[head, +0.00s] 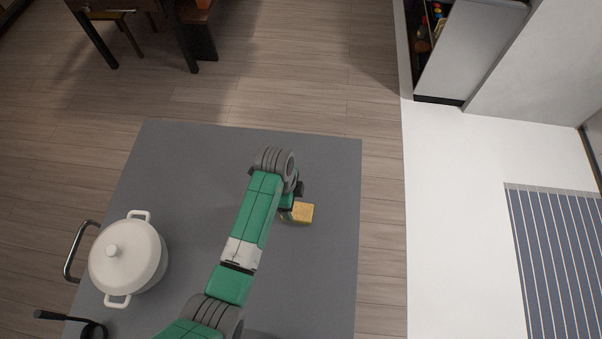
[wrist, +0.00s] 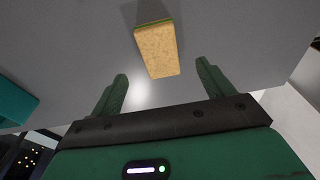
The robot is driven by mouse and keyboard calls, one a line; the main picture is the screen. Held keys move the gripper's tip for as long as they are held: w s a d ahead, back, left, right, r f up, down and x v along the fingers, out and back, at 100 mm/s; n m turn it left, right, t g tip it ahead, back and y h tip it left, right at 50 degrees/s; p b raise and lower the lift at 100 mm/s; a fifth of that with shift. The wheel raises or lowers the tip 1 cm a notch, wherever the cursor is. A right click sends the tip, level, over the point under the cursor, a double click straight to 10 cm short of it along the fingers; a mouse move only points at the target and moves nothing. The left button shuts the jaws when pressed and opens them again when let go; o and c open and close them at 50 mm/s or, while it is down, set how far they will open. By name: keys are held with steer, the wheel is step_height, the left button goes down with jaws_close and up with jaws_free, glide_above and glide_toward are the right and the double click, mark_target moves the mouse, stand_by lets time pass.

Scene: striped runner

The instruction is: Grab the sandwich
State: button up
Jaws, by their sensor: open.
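The sandwich (head: 303,213) is a small tan block on the grey table, right beside the end of my arm in the head view. In the wrist view the sandwich (wrist: 157,50) shows its tan bread face with a thin green edge at the far side. My gripper (wrist: 162,82) is open, with its two green fingers apart and nothing between them. The sandwich lies beyond the fingertips, roughly centred in the gap. In the head view my arm hides most of the gripper.
A white lidded pot (head: 128,256) stands on the grey table (head: 190,160) at the left. A black pan-like item (head: 93,330) sits at the lower left. The tabletop around the sandwich is clear, and the table's right edge is close to it.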

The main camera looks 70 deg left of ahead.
mark_target(297, 210)
steer(key=f, duration=0.5)
steer(key=w+d+f, duration=0.1)
steer(key=f, duration=0.1)
steer(key=shift+w+f, duration=0.1)
steer(key=shift+f, duration=0.15)
steer(key=shift+a, duration=0.1)
steer(key=c, duration=1.1)
steer(key=shift+r, duration=0.1)
steer(key=shift+r, duration=0.35)
steer(key=r, duration=0.2)
steer(key=shift+s+r, duration=0.35)
steer(key=shift+r, duration=0.05)
steer(key=s+d, duration=0.1)
steer(key=s, duration=0.4)
steer(key=s+d+r, duration=0.1)
steer(key=s+d, duration=0.1)
steer(key=s, duration=0.2)
steer(key=s+d, duration=0.1)
steer(key=s, duration=0.4)
steer(key=shift+s+d+r+b, duration=0.2)
steer(key=shift+s+d+b, duration=0.1)
steer(key=shift+d, duration=0.1)
